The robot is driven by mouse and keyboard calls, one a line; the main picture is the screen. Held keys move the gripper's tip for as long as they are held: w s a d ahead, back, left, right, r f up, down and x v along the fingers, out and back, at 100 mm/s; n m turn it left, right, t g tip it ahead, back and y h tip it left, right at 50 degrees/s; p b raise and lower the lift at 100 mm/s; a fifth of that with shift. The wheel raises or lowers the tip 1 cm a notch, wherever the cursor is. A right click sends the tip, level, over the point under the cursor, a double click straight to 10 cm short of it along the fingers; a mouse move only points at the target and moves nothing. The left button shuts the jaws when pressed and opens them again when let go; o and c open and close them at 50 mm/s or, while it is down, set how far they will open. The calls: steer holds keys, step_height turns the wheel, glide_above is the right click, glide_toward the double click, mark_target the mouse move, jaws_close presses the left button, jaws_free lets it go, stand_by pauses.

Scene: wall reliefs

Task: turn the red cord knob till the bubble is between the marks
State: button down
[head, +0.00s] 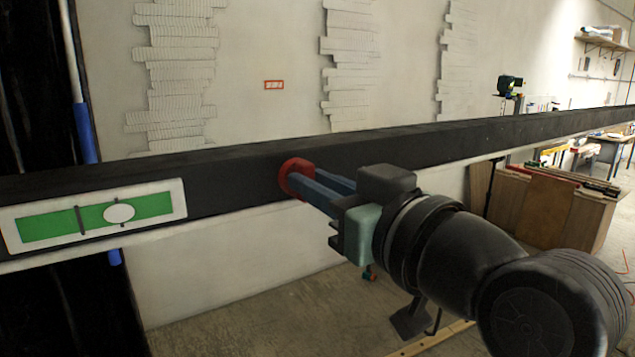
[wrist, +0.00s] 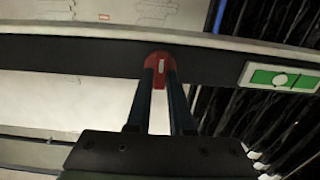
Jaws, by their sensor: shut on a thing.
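The red cord knob (head: 291,177) sits on the front face of a long dark beam (head: 232,182). My gripper (head: 308,184) is shut on the knob, its two blue fingers around it. In the wrist view the knob (wrist: 159,59) shows a pale stripe and sits between the fingertips (wrist: 161,78). The level (head: 183,200) is a pale plate with a green window on the beam, left of the knob. Its white bubble (head: 119,213) lies over the right dark mark, with the left mark (head: 81,220) clear of it. The level (wrist: 246,73) also shows at the right in the wrist view.
A pale wall (head: 260,50) with plank-like reliefs (head: 176,60) stands behind the beam. A small red outlined rectangle (head: 273,85) is on it. A wooden cabinet (head: 545,205) stands at the right. The floor below the beam is mostly clear.

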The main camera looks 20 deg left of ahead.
steer(key=shift+r, duration=0.1)
stand_by(0.3)
steer(key=m+p, duration=0.3)
steer(key=m, duration=0.1)
steer(key=shift+w+r+m, duration=0.1)
steer(key=shift+m, duration=0.2)
steer(key=shift+d+m+p, duration=0.15)
steer(key=shift+m+p, duration=1.95)
steer(key=shift+m, duration=0.5)
steer(key=shift+f, duration=0.2)
steer(key=c, duration=0.8)
jaws_free()
